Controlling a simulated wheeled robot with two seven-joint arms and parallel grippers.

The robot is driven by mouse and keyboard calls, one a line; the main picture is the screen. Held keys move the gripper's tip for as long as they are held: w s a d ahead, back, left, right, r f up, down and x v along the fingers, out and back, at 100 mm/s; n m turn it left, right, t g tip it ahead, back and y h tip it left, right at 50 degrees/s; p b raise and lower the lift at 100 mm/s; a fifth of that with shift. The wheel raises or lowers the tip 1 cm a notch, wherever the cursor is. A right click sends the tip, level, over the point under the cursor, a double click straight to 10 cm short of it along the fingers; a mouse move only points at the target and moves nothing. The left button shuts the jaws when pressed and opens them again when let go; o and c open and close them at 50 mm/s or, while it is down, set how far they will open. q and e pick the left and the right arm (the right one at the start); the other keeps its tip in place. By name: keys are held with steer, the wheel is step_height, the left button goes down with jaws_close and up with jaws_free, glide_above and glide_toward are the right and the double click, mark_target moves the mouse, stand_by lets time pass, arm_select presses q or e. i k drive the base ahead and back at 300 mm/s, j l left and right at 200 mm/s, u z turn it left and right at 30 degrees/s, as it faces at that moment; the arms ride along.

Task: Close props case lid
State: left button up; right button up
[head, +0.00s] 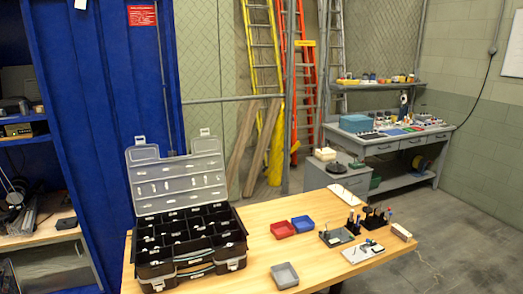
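The props case (190,240) stands on the left part of the wooden table. It is a dark box with several compartments holding small pale items, and it has light latches and a handle on its front. Its translucent grey lid (176,180) is open, standing up and leaning back from the rear edge of the case. Two latches stick up from the lid's upper edge. Neither of my grippers shows in the head view.
The wooden table (255,262) also holds a red bin (283,230), a blue bin (303,224), a grey bin (285,275) and small tools on its right. A blue cabinet wall (105,95) rises behind the case. Ladders lean behind. Bare table lies right of the case.

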mark_target(158, 185)
steer(key=i+l+u, duration=0.1)
steer(key=u, duration=0.35)
steer(key=l+u, duration=0.15)
steer(key=u, duration=0.3)
steer(key=i, duration=0.05)
